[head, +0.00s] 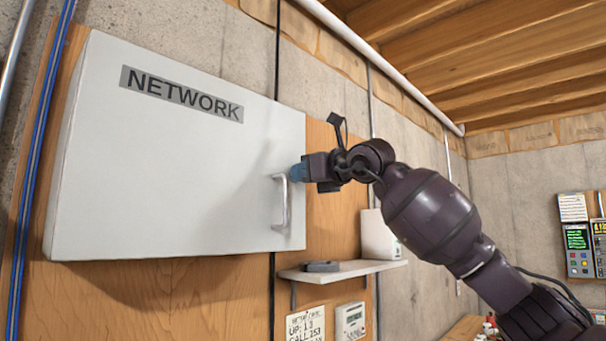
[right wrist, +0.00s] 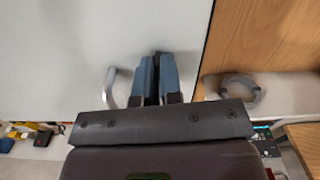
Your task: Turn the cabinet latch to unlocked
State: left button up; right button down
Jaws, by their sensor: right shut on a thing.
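The grey-white cabinet (head: 180,175), lettered NETWORK, is closed on the wall in the head view. Its door (right wrist: 60,45) fills the upper left of the right wrist view. My right gripper (head: 297,173) reaches the door's right edge, with its blue fingertips at the upper end of the pale handle (head: 285,210). In the right wrist view the gripper (right wrist: 157,62) is shut, with a small dark part, the cabinet latch, between its fingers and mostly hidden by them. The handle (right wrist: 111,88) stands just left of the fingers. The latch's turn cannot be read. My left gripper is out of view.
A small shelf (head: 345,269) with a dark item (head: 320,266) lies below right of the cabinet. A coiled grey ring (right wrist: 241,88) lies right of the fingers. Wall panels with a green screen (head: 577,238) are far right. Space before the door is clear.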

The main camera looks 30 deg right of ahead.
jog(key=shift+a+f+n+p, duration=0.1)
jog(key=shift+n+p, duration=0.3)
jog(key=shift+n, duration=3.7)
jog(key=shift+a+f+n+p, duration=0.1)
jog(key=shift+n+p, duration=0.3)
jog(key=shift+n, duration=3.7)
jog(key=c, duration=1.3)
grip_release()
jog(key=shift+s, duration=0.1)
jog(key=shift+d, duration=0.1)
